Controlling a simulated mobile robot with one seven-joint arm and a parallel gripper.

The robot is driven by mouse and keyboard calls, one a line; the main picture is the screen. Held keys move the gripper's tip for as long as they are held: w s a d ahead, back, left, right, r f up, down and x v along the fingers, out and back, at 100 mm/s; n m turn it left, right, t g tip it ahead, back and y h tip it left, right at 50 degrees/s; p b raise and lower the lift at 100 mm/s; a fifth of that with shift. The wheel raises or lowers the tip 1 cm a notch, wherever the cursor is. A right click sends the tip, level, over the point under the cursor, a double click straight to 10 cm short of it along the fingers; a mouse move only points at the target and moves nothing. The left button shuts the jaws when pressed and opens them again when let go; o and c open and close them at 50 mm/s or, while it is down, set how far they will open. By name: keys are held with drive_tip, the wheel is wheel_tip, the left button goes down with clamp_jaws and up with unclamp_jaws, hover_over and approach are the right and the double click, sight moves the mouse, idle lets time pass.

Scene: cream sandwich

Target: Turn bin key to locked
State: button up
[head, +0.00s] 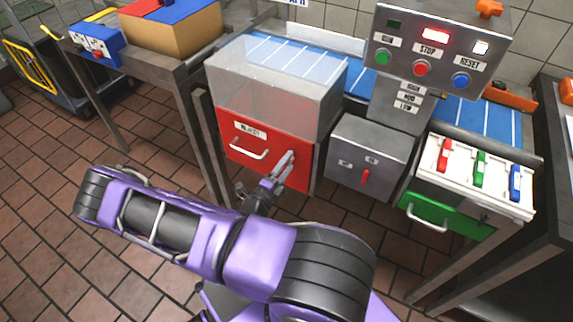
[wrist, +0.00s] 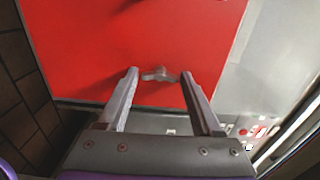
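The red bin (head: 262,140) has a label and a silver handle (head: 249,150) on its front, below a clear cover. In the wrist view, the bin's red face (wrist: 150,35) fills the upper middle. A small grey key (wrist: 158,75) sits on this face, its winged head lying roughly crosswise in the picture. My gripper (wrist: 159,73) is open, with one finger on each side of the key and a gap on both sides. In the head view, my gripper (head: 284,163) is at the bin's lower right front and hides the key.
A grey box (head: 372,150) with a red lever stands right of the bin. A control panel (head: 437,45) with buttons is above it. A green drawer (head: 445,215) is further right. A table with a cardboard box (head: 172,32) is at left.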

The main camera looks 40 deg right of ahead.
drive_tip(key=shift+o, duration=1.1)
drive_tip(key=shift+a, duration=0.1)
drive_tip(key=v, duration=1.7)
drive_tip(key=shift+a, duration=0.15)
